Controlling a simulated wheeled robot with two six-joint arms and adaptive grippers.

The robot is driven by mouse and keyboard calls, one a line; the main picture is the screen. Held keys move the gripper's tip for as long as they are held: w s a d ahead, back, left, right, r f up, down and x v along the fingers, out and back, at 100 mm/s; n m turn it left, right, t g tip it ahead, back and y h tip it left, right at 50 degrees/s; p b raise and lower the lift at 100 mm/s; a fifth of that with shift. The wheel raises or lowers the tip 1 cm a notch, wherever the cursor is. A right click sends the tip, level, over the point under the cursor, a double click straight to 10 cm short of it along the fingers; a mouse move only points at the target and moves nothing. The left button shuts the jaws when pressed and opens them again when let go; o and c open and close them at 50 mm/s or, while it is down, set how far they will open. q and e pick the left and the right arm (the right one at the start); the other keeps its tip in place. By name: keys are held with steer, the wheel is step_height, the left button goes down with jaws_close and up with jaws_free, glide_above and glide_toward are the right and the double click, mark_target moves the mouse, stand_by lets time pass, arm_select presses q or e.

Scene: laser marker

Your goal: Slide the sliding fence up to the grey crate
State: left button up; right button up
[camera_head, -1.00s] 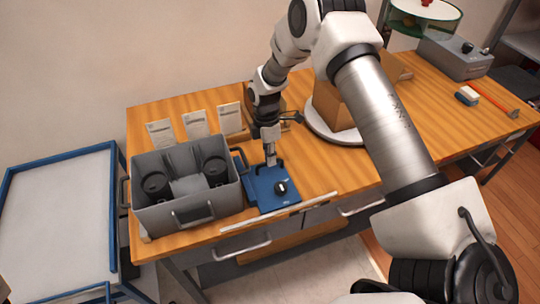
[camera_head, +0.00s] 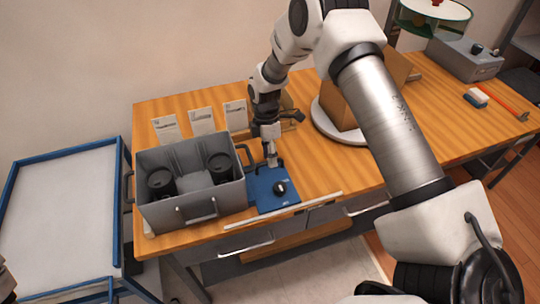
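The grey crate (camera_head: 158,213) stands at the left end of the wooden table, with black cylinders inside. A flat blue piece (camera_head: 265,203) with a black knob (camera_head: 280,188) lies close to the crate's right side; I cannot tell surely whether it is the sliding fence or its base. My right gripper (camera_head: 272,162) points down at the back edge of the blue piece. Its fingers look close together, and I cannot make out anything between them.
Several white cards (camera_head: 202,121) stand behind the crate. A cardboard box (camera_head: 338,106) sits on a round white base (camera_head: 340,133) to the right. A long pale strip (camera_head: 283,221) runs along the table's front edge. A blue-framed cart (camera_head: 60,215) is at the left.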

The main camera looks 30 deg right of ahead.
step_height(320, 180, up, 11)
steer(key=w, duration=0.2)
steer(key=shift+d+r, duration=0.15)
steer(key=shift+d, duration=0.15)
